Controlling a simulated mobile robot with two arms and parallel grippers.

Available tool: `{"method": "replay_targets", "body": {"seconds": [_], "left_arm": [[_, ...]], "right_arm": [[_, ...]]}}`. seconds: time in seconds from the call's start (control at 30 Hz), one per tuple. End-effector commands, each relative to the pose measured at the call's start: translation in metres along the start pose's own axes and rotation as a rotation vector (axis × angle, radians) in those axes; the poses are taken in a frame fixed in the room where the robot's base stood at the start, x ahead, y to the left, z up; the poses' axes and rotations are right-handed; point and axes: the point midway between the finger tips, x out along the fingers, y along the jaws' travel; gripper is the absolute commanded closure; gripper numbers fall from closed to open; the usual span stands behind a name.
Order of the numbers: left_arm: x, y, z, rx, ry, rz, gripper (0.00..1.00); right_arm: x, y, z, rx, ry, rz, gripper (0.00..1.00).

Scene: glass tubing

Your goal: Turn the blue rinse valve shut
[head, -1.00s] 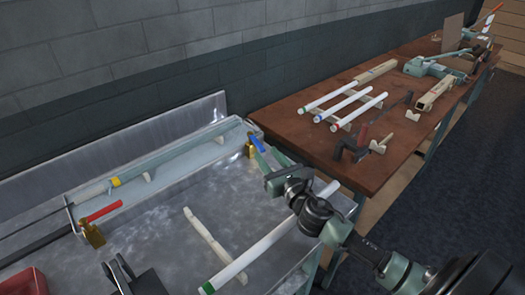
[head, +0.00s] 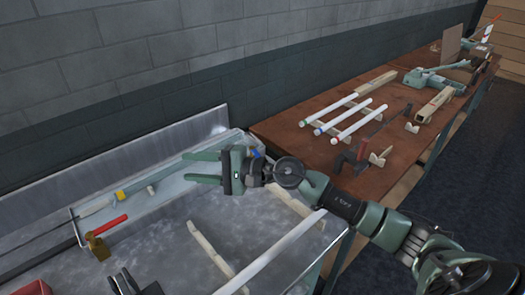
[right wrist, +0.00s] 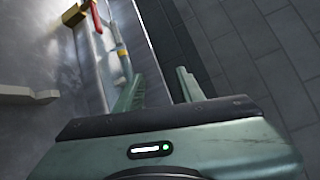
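The blue rinse valve is mostly hidden behind my right gripper and wrist in the head view; only a small blue bit of its handle (head: 255,153) shows. My right gripper (head: 203,168) is above the back right of the metal sink bench, with its fingers pointing left. Its fingers are apart and empty, as the right wrist view (right wrist: 159,92) also shows. The blue valve does not show in the right wrist view. A second valve with a red handle (head: 107,227) and brass body (head: 98,246) stands at the left; its red handle also shows in the right wrist view (right wrist: 96,16). I cannot make out my left gripper.
A pale tube with a yellow band (head: 121,195) runs along the bench's back ledge. A dark object (head: 135,285) stands at the bottom left. The brown table (head: 290,130) behind holds several tubes.

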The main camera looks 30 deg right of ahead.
Motion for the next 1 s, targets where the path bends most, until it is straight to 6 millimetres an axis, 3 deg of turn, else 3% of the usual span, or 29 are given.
{"method": "replay_targets", "body": {"seconds": [0.03,0.1,0.23,0.4,0.53,0.67,1.0], "left_arm": [[-0.01,0.0,-0.001,0.0,0.0,0.0,0.58],[-0.016,0.0,-0.001,0.0,0.0,0.0,0.58],[-0.027,0.0,-0.002,0.001,0.0,0.0,0.58],[-0.036,0.0,-0.003,0.001,0.0,0.0,0.58],[-0.038,0.0,-0.003,0.001,0.0,0.0,0.58],[-0.041,0.0,-0.004,0.001,0.0,0.001,0.58],[-0.058,-0.001,-0.005,0.001,0.0,0.001,0.58]], "right_arm": [[0.004,-0.003,0.002,-0.177,-0.028,0.129,0.62],[-0.001,0.009,-0.007,-0.405,-0.053,0.33,0.62],[-0.038,0.015,-0.054,-0.755,-0.05,0.715,0.62],[-0.106,-0.01,-0.115,-0.991,0.01,1.126,0.62],[-0.14,-0.027,-0.137,-1.046,0.044,1.294,0.62],[-0.149,-0.028,-0.145,-1.055,0.051,1.344,0.62],[-0.133,0.011,-0.173,-1.051,0.05,1.341,0.62]]}}
